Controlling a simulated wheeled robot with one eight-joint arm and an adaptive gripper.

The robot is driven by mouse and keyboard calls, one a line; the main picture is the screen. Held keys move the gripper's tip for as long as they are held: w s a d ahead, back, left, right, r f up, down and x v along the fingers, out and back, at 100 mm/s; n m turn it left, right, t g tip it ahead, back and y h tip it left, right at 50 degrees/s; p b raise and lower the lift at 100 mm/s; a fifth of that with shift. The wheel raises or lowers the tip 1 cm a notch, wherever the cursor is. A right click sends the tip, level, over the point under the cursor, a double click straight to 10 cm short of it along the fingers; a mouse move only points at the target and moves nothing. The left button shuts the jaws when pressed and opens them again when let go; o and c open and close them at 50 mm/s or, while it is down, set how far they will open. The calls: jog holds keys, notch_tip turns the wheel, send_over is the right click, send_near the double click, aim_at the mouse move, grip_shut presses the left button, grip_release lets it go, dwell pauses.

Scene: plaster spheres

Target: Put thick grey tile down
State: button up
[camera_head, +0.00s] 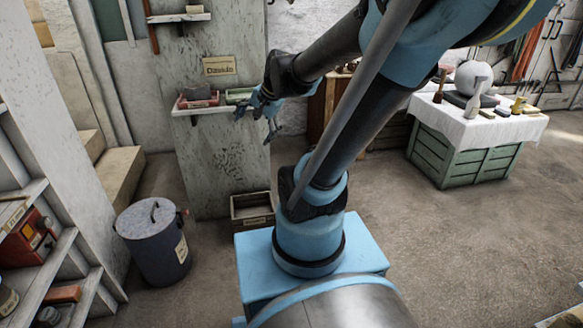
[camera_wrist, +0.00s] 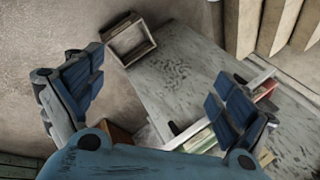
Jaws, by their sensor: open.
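My gripper (camera_head: 257,120) is open and empty, in front of the right part of a small white wall shelf (camera_head: 184,112). In the wrist view its two blue-padded fingers (camera_wrist: 160,95) stand wide apart with nothing held between them. A red tray (camera_head: 186,104) stands on the shelf's left, with a dark grey piece (camera_head: 201,92) in it. I cannot tell for sure whether this piece is the thick grey tile. A green tray (camera_head: 236,97) stands to its right, partly hidden by my gripper. In the wrist view the right finger covers part of the shelf.
An open crate (camera_head: 236,207) stands on the floor below the shelf. A lidded grey bin (camera_head: 152,240) stands left of it. A cloth-covered green crate table (camera_head: 455,150) with a white sphere (camera_head: 472,76) is at the right. The floor between is clear.

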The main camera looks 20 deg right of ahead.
jog(key=s+d+f+n+h, duration=0.1)
jog(key=s+d+f+n, duration=0.1)
jog(key=s, duration=0.3)
jog(key=s+d+f+n+g+h, duration=0.1)
jog(key=s+d+f+n, duration=0.1)
jog(key=s+d+n, duration=0.1)
jog(key=s+d+f+n+g+h, duration=0.1)
jog(key=s+d+f+n, duration=0.2)
jog(key=s, duration=0.4)
jog(key=shift+d+n+h, duration=0.3)
jog(key=shift+d+h, duration=0.1)
jog(key=shift+d, duration=0.05)
jog(key=shift+f, duration=0.1)
